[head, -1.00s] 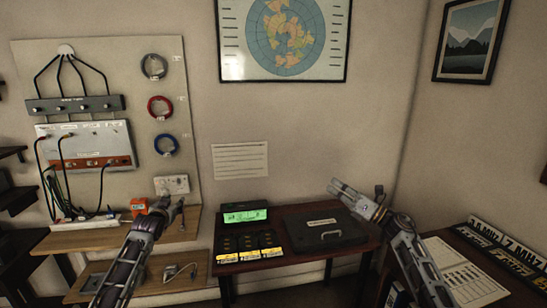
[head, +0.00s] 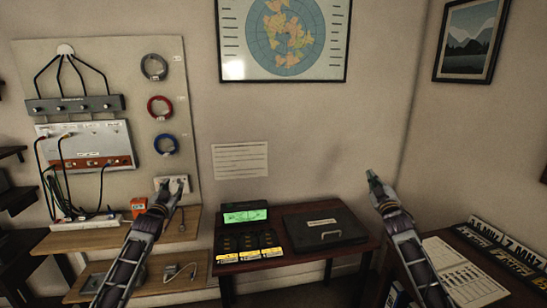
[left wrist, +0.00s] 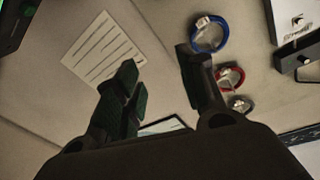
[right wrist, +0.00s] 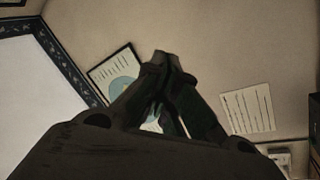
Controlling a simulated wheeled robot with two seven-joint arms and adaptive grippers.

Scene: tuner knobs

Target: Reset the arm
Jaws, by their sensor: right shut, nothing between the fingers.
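My right gripper (head: 373,175) is raised before the bare wall, to the right of the black case. In the right wrist view its fingertips (right wrist: 167,60) meet, with nothing held. Both arms come up from the bottom of the head view and touch nothing that I can see. The tuner box (head: 246,216) with a lit green screen sits on the dark table.
A black case (head: 325,230) lies on the dark table (head: 290,262). A pegboard (head: 110,60) with cables and coloured rings hangs at left. A side table with papers (head: 465,275) and plates (head: 505,245) stands at right. The air between my arms is clear.

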